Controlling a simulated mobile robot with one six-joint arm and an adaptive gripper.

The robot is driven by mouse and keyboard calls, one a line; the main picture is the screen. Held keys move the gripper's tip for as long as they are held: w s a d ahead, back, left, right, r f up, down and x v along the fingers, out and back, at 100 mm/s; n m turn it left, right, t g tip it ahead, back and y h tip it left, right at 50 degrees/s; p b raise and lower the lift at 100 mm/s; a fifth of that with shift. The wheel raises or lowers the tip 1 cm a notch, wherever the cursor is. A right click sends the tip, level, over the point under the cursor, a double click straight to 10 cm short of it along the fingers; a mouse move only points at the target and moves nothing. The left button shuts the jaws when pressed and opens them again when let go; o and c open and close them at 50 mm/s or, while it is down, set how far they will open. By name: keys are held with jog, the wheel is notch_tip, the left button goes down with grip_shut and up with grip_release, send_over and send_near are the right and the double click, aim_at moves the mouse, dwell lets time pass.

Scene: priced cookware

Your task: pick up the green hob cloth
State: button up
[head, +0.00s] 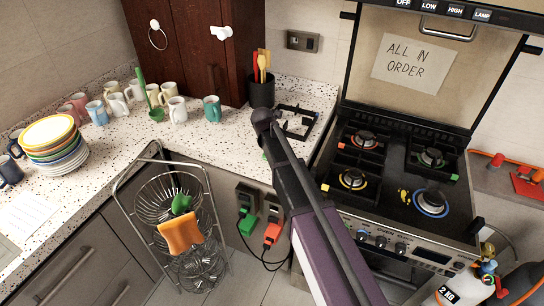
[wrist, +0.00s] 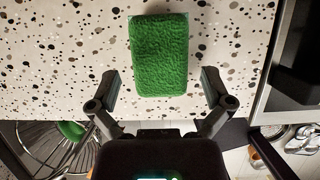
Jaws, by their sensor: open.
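The green hob cloth (wrist: 160,52) is a fuzzy, block-shaped green piece on the speckled counter (wrist: 60,60) in the wrist view. My gripper (wrist: 160,88) is open and empty. Its two fingers stand apart on the left and right of the cloth's near end, with gaps on both sides. I cannot tell its height above the counter. In the head view my arm reaches over the counter left of the hob, and my gripper's fingers and most or all of the cloth are hidden behind it.
A wire basket stand (head: 165,205) with an orange cloth (head: 183,235) and a green item (head: 181,203) stands before the counter. A utensil holder (head: 261,92), a burner grate (head: 297,122) and a teal mug (head: 212,109) are near my arm. The hob (head: 400,180) lies right.

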jog(key=shift+b+x, duration=1.1)
jog(key=shift+x, duration=0.4)
jog(key=c, duration=0.7)
